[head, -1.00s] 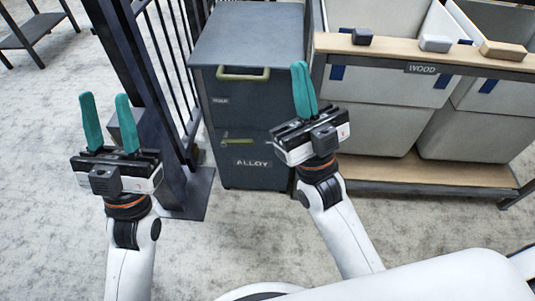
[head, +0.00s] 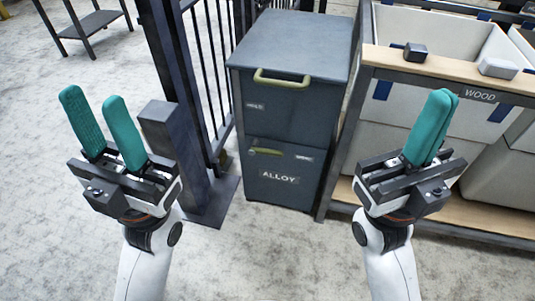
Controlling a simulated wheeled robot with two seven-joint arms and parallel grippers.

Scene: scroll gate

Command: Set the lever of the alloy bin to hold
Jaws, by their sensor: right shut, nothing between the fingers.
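The alloy bin is a dark grey cabinet (head: 290,120) in the middle of the head view, with an "ALLOY" label (head: 279,176) on its lower front. A brass-coloured lever (head: 266,152) lies roughly level on its front, with small labels to its upper left and right, too small to read surely. A brass handle (head: 282,80) is above it. My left gripper (head: 83,100) is open and empty, left of the bin. My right gripper (head: 440,97) is shut with nothing in it, right of the bin, in front of the wood bin. Neither gripper touches the lever.
A dark gate post (head: 185,120) with a railing stands left of the bin. A rack with a wooden rail (head: 450,66) and pale bins marked "WOOD" (head: 480,95) stands to the right. Carpet (head: 270,245) in front of the bin is clear.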

